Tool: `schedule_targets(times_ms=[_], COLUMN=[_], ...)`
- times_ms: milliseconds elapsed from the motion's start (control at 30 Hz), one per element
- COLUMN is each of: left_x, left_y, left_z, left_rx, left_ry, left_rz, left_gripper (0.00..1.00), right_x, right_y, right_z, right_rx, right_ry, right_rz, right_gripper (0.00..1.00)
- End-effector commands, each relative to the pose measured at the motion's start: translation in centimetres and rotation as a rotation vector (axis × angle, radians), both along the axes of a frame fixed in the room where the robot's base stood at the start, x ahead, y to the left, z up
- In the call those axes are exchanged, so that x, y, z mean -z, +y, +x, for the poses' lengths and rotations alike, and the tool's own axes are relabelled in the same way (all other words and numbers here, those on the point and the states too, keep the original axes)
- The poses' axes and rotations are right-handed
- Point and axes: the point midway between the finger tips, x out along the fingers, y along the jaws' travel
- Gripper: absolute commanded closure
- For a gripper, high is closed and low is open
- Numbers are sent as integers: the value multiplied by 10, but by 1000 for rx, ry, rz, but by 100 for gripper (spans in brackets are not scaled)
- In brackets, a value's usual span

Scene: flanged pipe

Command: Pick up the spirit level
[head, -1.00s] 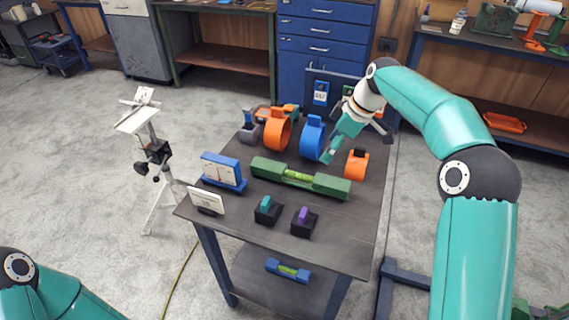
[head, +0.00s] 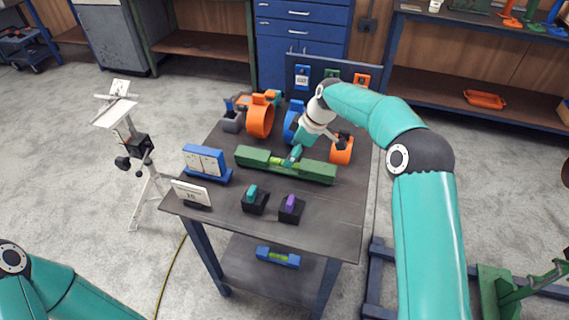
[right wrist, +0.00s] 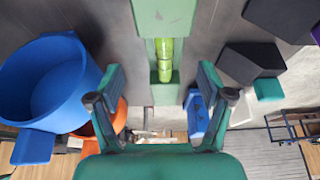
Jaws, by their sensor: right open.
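The green spirit level (head: 253,157) lies flat across the middle of the workbench top, its yellow-green vial near its centre. My right gripper (head: 292,157) is at the middle of the level, pointing down at it. In the right wrist view the level (right wrist: 165,17) runs up the middle of the picture, with its vial (right wrist: 164,58) between the two spread fingers of the gripper (right wrist: 160,80). The fingers look apart from its sides; I cannot tell their exact height. My left gripper is out of view.
Behind the level stand an orange ring clamp (head: 260,120), a blue one (head: 289,127) and a smaller orange one (head: 341,152). In front are teal-topped (head: 253,203) and purple-topped (head: 291,211) blocks. A blue level (head: 278,257) lies on the lower shelf.

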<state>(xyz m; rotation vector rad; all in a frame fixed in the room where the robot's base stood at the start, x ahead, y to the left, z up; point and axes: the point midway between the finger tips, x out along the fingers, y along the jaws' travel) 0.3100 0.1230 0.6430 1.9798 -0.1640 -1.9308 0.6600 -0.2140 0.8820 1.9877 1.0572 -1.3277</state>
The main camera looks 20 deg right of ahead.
Motion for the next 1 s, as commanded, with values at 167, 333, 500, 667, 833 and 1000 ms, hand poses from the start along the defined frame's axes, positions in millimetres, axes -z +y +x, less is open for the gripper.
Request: schedule_targets(times_ms=[167, 333, 500, 667, 833, 1000], left_x=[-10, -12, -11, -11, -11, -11], left_y=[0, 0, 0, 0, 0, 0], left_z=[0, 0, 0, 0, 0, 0], left_rx=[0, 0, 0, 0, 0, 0], left_ry=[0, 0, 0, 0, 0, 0], left_rz=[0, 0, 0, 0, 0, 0], left_gripper=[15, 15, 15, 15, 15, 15], right_x=[19, 37, 40, 40, 40, 40], right_y=[17, 22, 23, 23, 23, 23], right_z=[4, 9, 10, 10, 10, 10], right_rx=[-4, -1, 0, 0, 0, 0], right_ry=[5, 3, 0, 1, 1, 0], right_rz=[0, 1, 0, 1, 0, 0], right_gripper=[21, 21, 21, 31, 59, 88])
